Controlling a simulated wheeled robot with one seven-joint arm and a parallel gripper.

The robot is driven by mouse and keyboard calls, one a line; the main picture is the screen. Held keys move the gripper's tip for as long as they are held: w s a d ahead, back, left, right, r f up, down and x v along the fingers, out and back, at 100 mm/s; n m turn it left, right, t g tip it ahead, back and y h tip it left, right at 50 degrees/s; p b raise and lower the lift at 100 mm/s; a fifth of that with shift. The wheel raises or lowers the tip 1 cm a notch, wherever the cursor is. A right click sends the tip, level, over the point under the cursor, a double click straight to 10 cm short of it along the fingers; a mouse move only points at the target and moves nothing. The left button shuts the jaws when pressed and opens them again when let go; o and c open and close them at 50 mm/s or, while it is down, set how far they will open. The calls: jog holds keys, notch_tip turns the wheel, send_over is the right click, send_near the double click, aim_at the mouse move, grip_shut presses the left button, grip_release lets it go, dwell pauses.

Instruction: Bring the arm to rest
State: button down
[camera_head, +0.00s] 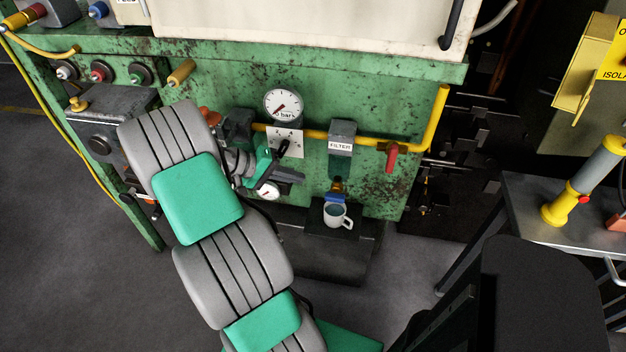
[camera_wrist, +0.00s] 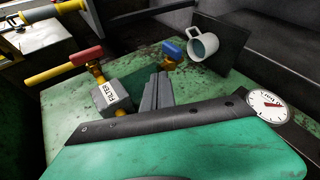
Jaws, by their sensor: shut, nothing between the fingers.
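My gripper (camera_head: 298,180) is in front of the green panel, left of the filter and above and left of the mug. Its fingers are together and empty; they also show in the wrist view (camera_wrist: 158,90). My arm reaches up from the bottom of the head view and is bent towards the panel. The white mug (camera_head: 336,215) stands upright on a dark ledge under the blue tap (camera_head: 335,196), apart from my gripper. Blue-grey contents show inside it. The mug is also in the wrist view (camera_wrist: 207,46).
The filter (camera_head: 341,150) hangs on a yellow pipe (camera_head: 432,120) with a red handle (camera_head: 393,158). A pressure gauge (camera_head: 283,104) is above my gripper. A metal table (camera_head: 530,195) with a yellow and grey tool (camera_head: 590,178) stands at the right. Grey floor is open at lower left.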

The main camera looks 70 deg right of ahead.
jog(key=w+a+f+n+t+y, duration=0.1)
jog(key=w+a+f+t+y, duration=0.15)
jog(key=a+f, duration=0.4)
jog(key=w+a+f+n+t+y, duration=0.1)
jog(key=a+f+y, duration=0.25)
jog(key=a, duration=0.65)
jog(key=w+a+r+n+t+p, duration=0.2)
jog(key=w+a+r+n+t, duration=0.2)
jog(key=a+r, duration=0.7)
jog(key=w+a+r+n+t+p, duration=0.2)
jog(key=w+a+r+n+t, duration=0.3)
jog(key=a+r, duration=0.6)
jog(key=a, duration=0.3)
jog(key=shift+w+a+r+y, duration=0.15)
jog(key=shift+a+r+y, duration=0.05)
jog(key=shift+y, duration=0.2)
